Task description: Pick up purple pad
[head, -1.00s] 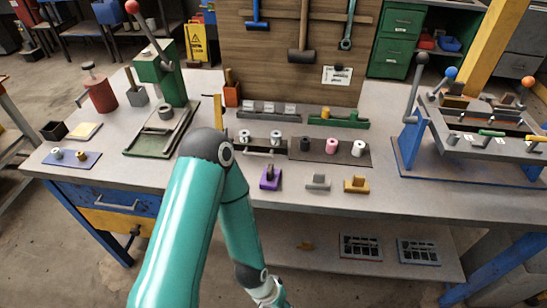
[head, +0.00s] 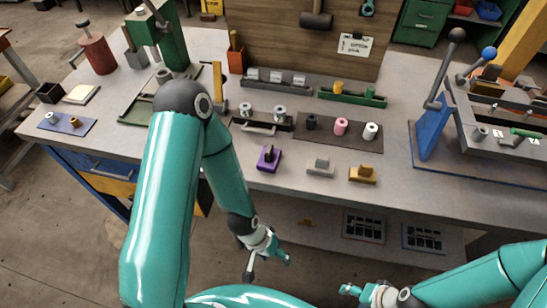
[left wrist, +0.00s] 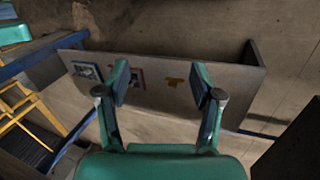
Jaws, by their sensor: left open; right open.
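The purple pad (head: 266,165) is a small block with a dark upright grip on top. It sits near the front edge of the workbench, left of a grey pad (head: 320,168) and a yellow pad (head: 362,175). My left gripper (head: 269,268) is open and empty, in front of the bench and lower in the picture than the purple pad. The left wrist view shows its two spread fingers (left wrist: 160,82) with nothing between them. My right gripper (head: 352,296) is open at the bottom of the head view, apart from the pads. The purple pad is not seen in the left wrist view.
Behind the pads lie a dark mat (head: 338,142) with several rollers and a grey holder (head: 260,126) with two spools. A blue lever press (head: 432,128) stands at right. A lower shelf (head: 330,232) lies under the bench.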

